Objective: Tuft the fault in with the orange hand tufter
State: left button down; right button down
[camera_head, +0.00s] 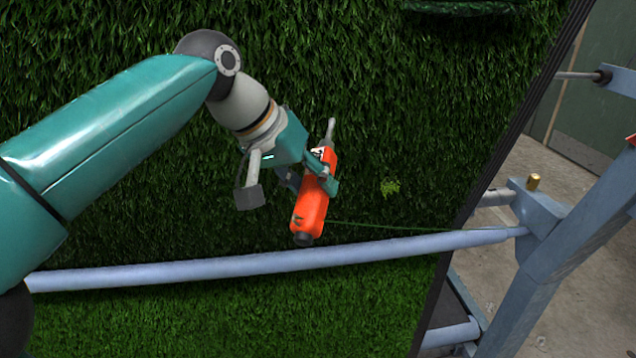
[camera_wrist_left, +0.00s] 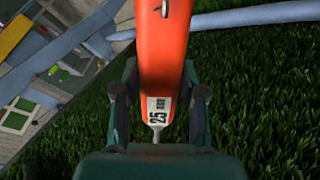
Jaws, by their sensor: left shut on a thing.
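The orange hand tufter (camera_head: 313,203) is held in my left gripper (camera_head: 322,176) in front of the upright turf, in the head view. Its grey tip points up and its dark end points down. In the left wrist view the tufter (camera_wrist_left: 163,60) sits between both fingers of the left gripper (camera_wrist_left: 158,105), with a label reading 25 near its tip. A small lighter green patch (camera_head: 390,187) shows on the turf to the right of the tufter; it looks like the fault. A thin green yarn runs right from the tufter's lower end. My right gripper is not in view.
The turf (camera_head: 400,100) fills most of the head view. A pale blue roller bar (camera_head: 270,267) crosses below the tufter. A blue-grey frame (camera_head: 575,240) stands at the right, beyond the turf's dark edge. Concrete floor shows past it.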

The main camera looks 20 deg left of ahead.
aim_at(313, 202)
pick_arm(q)
jog(key=s+d+b, duration=0.1)
jog(key=s+d+f+b, duration=0.1)
jog(key=s, duration=0.1)
jog(key=shift+s+d+f, duration=0.1)
jog(key=shift+s, duration=0.05)
jog(key=shift+s+d+f+b, duration=0.25)
jog(key=shift+s+d+b, duration=0.25)
jog(key=shift+s, duration=0.25)
jog(key=shift+s+d+f+b, duration=0.2)
jog(key=shift+s+d+b, duration=0.3)
jog(key=shift+s, duration=0.25)
jog(key=shift+a, duration=0.1)
jog(key=shift+n+y, duration=0.3)
jog(key=shift+n, duration=0.1)
jog(key=f, duration=0.1)
jog(key=w+a+f, duration=0.1)
jog(key=f, duration=0.1)
jog(key=w+a+f, duration=0.1)
jog(key=shift+a+f, duration=0.15)
jog(key=shift+a, duration=0.1)
jog(key=w+f+m+h, duration=0.1)
jog(key=w+f, duration=0.3)
jog(key=f, duration=1.2)
jog(key=w+f+m+g, duration=0.1)
jog(key=w+f, duration=0.3)
jog(key=f, duration=1.3)
jog(key=shift+d+f+m+h, duration=0.2)
jog(key=shift+m+h, duration=0.2)
jog(key=shift+m, duration=0.2)
